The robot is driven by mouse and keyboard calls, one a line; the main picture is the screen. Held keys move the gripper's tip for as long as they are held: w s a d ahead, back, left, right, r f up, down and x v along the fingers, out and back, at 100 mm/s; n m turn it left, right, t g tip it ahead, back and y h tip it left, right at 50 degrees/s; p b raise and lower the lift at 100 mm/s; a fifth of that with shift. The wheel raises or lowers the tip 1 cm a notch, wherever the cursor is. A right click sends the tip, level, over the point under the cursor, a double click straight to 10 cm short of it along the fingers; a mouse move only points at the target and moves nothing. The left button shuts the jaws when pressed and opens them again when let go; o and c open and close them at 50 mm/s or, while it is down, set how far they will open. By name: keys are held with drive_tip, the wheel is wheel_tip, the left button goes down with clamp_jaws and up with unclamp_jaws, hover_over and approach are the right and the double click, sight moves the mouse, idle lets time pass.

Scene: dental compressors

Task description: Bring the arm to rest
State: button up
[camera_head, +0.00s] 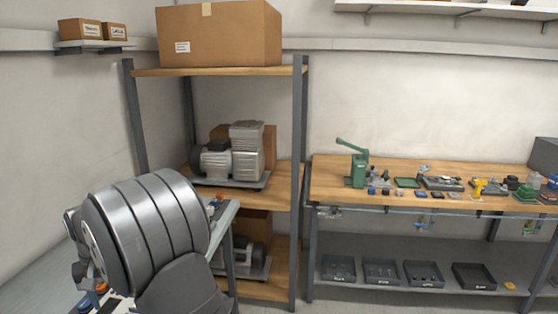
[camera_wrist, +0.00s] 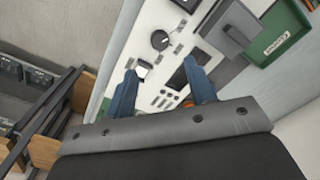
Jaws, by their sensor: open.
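My gripper (camera_wrist: 164,92) shows in the wrist view with its two blue fingers spread apart and nothing between them. It is above a white panel (camera_wrist: 152,20) that carries a black round knob, small buttons and dark rectangular parts. I cannot tell how high above the panel the fingertips are. In the head view my arm's grey rounded links fill the lower left, and the gripper itself is hidden behind them.
A shelf rack (camera_head: 299,185) holds a compressor (camera_head: 247,150) and a large cardboard box (camera_head: 220,35). A wooden workbench (camera_head: 330,170) with a green press (camera_head: 358,165) stands right. Open floor is barely visible.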

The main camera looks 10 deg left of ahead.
wheel_tip(320, 180, up, 8)
wheel_tip(320, 180, down, 18)
drive_tip(key=shift+r, duration=0.15)
drive_tip(key=shift+r+m, duration=0.1)
drive_tip(key=shift+m, duration=0.3)
drive_tip(key=m, duration=1.1)
drive_tip(key=shift+r, duration=0.7)
